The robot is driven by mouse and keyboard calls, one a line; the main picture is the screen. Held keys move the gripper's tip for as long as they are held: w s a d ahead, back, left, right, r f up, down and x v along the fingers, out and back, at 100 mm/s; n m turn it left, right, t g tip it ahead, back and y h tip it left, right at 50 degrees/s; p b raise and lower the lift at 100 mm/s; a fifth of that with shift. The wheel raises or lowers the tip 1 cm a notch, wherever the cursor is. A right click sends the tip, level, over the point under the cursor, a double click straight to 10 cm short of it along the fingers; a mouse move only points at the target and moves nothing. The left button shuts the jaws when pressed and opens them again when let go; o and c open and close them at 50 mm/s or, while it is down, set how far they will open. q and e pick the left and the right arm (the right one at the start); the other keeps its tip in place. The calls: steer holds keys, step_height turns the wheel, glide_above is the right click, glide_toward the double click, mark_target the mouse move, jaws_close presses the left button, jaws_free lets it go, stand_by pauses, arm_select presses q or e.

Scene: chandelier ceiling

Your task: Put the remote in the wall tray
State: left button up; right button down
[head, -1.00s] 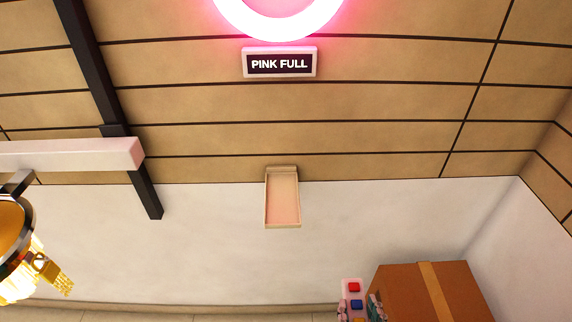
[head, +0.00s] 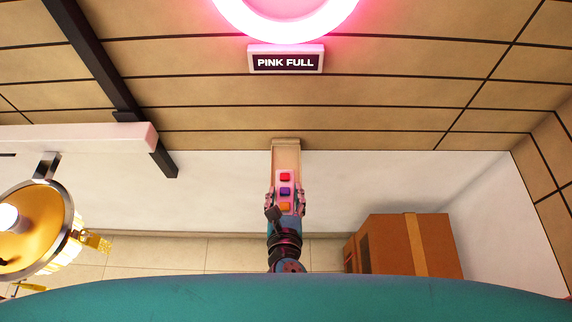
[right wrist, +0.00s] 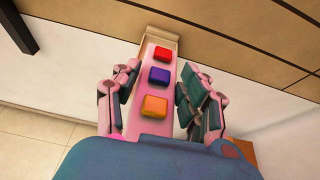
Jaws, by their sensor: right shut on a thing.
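The remote (head: 286,184) is a pale pink bar with red, purple and orange buttons in a row. My right gripper (head: 286,197) is shut on it, with a finger on each side. In the head view the remote overlaps the lower part of the wall tray (head: 286,147), a narrow beige tray on the white wall. In the right wrist view the remote (right wrist: 145,90) points at the tray (right wrist: 163,33), whose far end shows beyond the red button. I cannot tell whether the remote touches the tray. My left gripper is not in view.
A brown cardboard box (head: 390,246) stands at the lower right. A gold lamp (head: 38,225) hangs at the left, near a pale beam (head: 80,138) and a dark beam. The wall beside the tray is clear.

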steer(key=w, duration=0.2)
steer(key=w+b, duration=0.1)
steer(key=w, duration=0.2)
steer(key=w+f+b, duration=0.1)
steer(key=w, duration=0.2)
steer(key=shift+w, duration=0.15)
steer(key=shift+w+d+b, duration=0.1)
steer(key=shift+w+b, duration=0.3)
steer(key=shift+w, duration=0.1)
steer(key=f+b, duration=0.3)
steer(key=b, duration=0.2)
steer(key=shift+w+f+b, duration=0.35)
steer(key=shift+w, duration=0.05)
steer(key=shift+r, duration=0.1)
steer(key=c, duration=0.7)
jaws_free()
steer(key=shift+s, duration=0.1)
